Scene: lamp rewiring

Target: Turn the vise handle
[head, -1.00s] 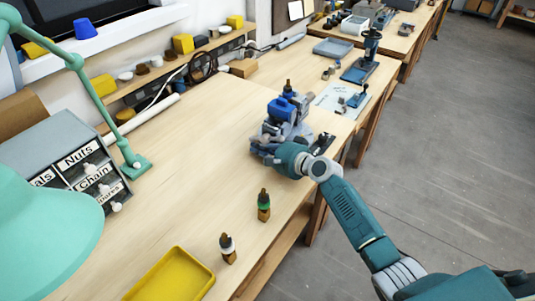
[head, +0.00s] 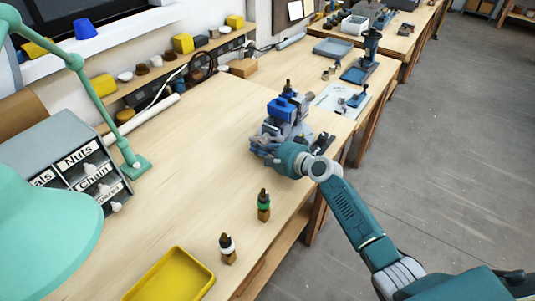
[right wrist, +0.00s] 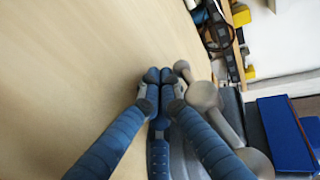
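The vise (head: 283,113), blue and grey, stands near the right edge of the workbench in the head view. My right gripper (head: 257,148) is low beside its near left side. In the right wrist view, the fingertips of my right gripper (right wrist: 158,76) are together, with nothing visible between them. A grey bar with rounded ends (right wrist: 230,130), which looks like the vise handle, lies just right of the fingers. Whether a finger touches it, I cannot tell. The vise's blue body (right wrist: 285,135) is at the right. My left gripper is not in view.
Two small bottles (head: 264,205) (head: 227,248) and a yellow tray (head: 172,277) are on the near part of the bench. A green lamp (head: 45,235) and a drawer cabinet (head: 50,140) are at the left. The bench middle is clear.

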